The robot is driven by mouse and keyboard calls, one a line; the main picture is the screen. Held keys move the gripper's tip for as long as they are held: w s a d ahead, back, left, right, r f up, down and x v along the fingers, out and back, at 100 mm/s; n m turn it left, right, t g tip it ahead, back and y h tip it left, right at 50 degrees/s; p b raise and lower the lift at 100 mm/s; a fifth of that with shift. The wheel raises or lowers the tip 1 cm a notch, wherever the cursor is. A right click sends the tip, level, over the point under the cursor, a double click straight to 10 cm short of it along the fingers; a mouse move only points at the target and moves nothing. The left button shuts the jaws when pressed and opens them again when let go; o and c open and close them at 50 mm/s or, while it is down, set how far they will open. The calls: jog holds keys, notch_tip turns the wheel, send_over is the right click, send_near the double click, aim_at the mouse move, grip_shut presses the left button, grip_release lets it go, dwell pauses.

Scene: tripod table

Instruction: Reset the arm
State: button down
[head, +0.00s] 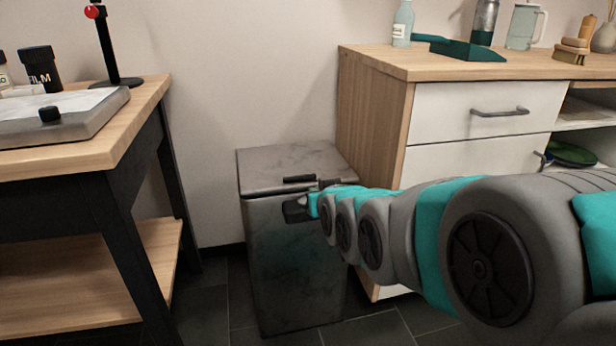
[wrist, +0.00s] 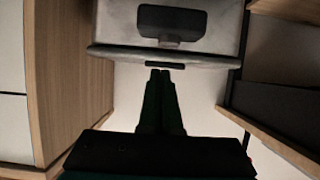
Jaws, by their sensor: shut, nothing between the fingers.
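My arm reaches in from the right of the head view. My gripper (head: 296,209) is at its end, in front of the upper part of a grey metal bin (head: 294,265). In the wrist view my gripper (wrist: 160,73) shows two dark fingers lying together with nothing between them. Their tips appear close to the lip of the bin (wrist: 120,51); I cannot tell whether they touch it. My arm hides part of the bin's right side.
A wooden workbench (head: 150,95) with black legs stands at the left. A wood and white drawer cabinet (head: 375,110) stands at the right, close to the bin, with a dustpan (head: 468,52), bottles and a brush on top. Dark floor tiles (head: 200,312) show between bench and bin.

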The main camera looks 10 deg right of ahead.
jog(key=s+f+g+p, duration=0.1)
jog(key=s+g+p, duration=0.4)
jog(key=s, duration=1.2)
jog(key=s+a+f+g+p, duration=0.1)
jog(key=s+g+p, duration=0.5)
jog(key=s+g, duration=0.4)
jog(key=s, duration=0.6)
jog(key=shift+s+f+p, duration=0.3)
jog(key=shift+s+f, duration=0.05)
jog(key=shift+a, duration=0.1)
